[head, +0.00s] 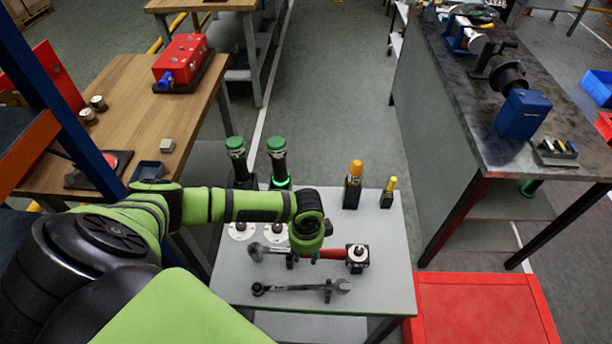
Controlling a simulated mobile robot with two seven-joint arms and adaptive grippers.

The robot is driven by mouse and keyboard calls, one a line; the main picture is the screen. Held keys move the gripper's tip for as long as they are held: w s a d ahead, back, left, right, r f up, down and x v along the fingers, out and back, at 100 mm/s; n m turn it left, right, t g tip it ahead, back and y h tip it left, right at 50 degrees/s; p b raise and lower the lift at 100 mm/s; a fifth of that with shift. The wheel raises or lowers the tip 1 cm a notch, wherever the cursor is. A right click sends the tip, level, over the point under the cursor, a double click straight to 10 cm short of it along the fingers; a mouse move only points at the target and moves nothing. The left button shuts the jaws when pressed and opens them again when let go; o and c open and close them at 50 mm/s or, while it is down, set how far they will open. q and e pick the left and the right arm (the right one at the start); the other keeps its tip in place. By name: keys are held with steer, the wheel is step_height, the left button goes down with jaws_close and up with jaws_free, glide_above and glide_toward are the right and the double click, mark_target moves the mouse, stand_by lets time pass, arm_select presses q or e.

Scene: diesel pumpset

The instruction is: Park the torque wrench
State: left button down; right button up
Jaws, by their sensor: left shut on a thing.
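A tool with a red handle (328,254) and a grey metal end, which looks like the torque wrench, lies across the small grey table. Its right end meets a small black block with a round pale top (357,258). My left gripper (301,258) points down over the middle of this tool and is shut on it. My wrist hides part of the grip and of the tool. I cannot tell whether the tool rests on a support or is held just above the table. My right gripper is not in view.
An open-ended spanner (300,288) lies in front on the grey table (394,290). Two green-topped tools (278,163) stand behind, near white discs (241,231). An orange-topped tool (354,183) and a yellow one (389,191) stand at the back right. A red cabinet (482,310) stands right.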

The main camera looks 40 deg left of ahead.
arm_select(q)
steer(key=shift+f, duration=0.35)
steer(key=c, duration=0.8)
jaws_free()
steer(key=shift+o, duration=0.2)
steer(key=shift+s+f, duration=0.1)
step_height(320, 180, up, 12)
steer(key=shift+d, duration=0.2)
